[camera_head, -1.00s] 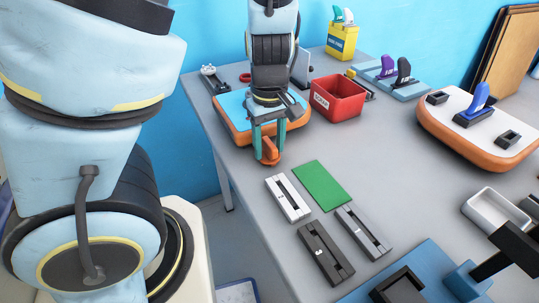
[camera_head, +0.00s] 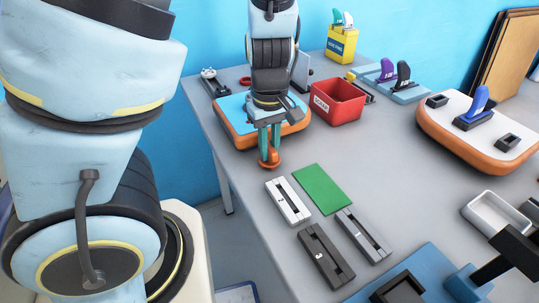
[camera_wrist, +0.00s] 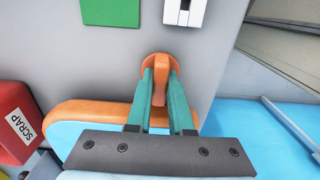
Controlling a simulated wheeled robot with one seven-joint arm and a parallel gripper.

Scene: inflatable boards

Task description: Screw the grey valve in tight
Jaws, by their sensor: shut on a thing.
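My gripper (camera_head: 269,150) is shut on an orange finned valve with a round base (camera_head: 269,160). The wrist view shows the teal fingers on both sides of this orange valve's fin (camera_wrist: 159,82). It is at the front edge of the blue-topped orange board (camera_head: 232,112); I cannot tell whether it touches the table. A dark grey valve (camera_head: 404,73) stands upright in the blue rack at the back, beside a purple valve (camera_head: 387,69), far from my gripper. A blue valve (camera_head: 481,98) sits on the white-topped orange board (camera_head: 440,118) at the right.
A red scrap bin (camera_head: 338,106) stands right of the blue-topped board. A yellow tub (camera_head: 341,43) is at the back. A green mat (camera_head: 318,189) and several slotted blocks (camera_head: 288,201) lie in front. A white tray (camera_head: 494,211) is at the right. The table's middle is clear.

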